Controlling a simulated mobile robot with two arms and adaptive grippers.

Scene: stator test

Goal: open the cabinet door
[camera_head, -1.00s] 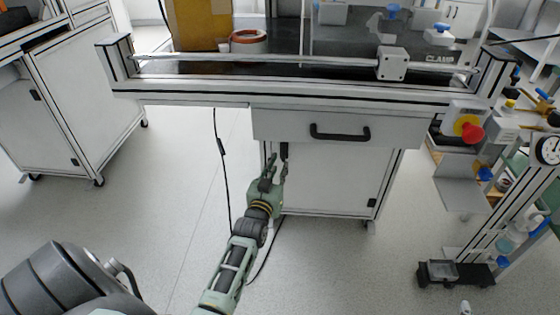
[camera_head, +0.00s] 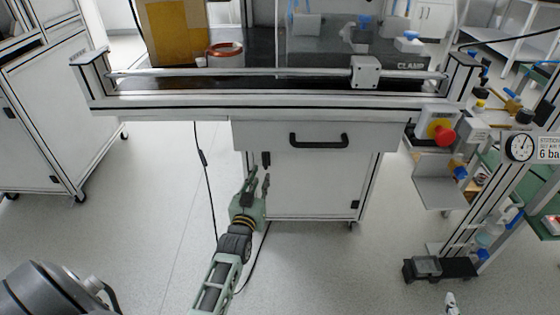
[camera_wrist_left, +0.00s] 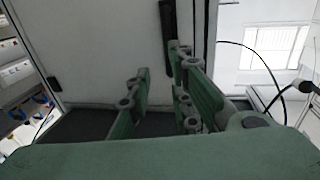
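The cabinet door (camera_head: 315,185) is a white panel below the drawer of the workbench. It appears closed in the head view. Its black upright handle (camera_head: 266,158) sits near the door's upper left edge; it also shows in the wrist view (camera_wrist_left: 168,32) at the top. My left gripper (camera_head: 259,178) is just below the handle, fingers pointing up and spread apart. In the wrist view, the green fingers (camera_wrist_left: 165,85) have a gap with nothing held between them, and the handle is beyond them. Whether a finger touches the handle is unclear.
Above the door is a drawer with a black horizontal handle (camera_head: 319,140). A black cable (camera_head: 205,175) hangs left of the cabinet. A stand with a gauge (camera_head: 520,147) is at the right, and another white cabinet (camera_head: 45,130) at the left. Open floor surrounds the cabinet.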

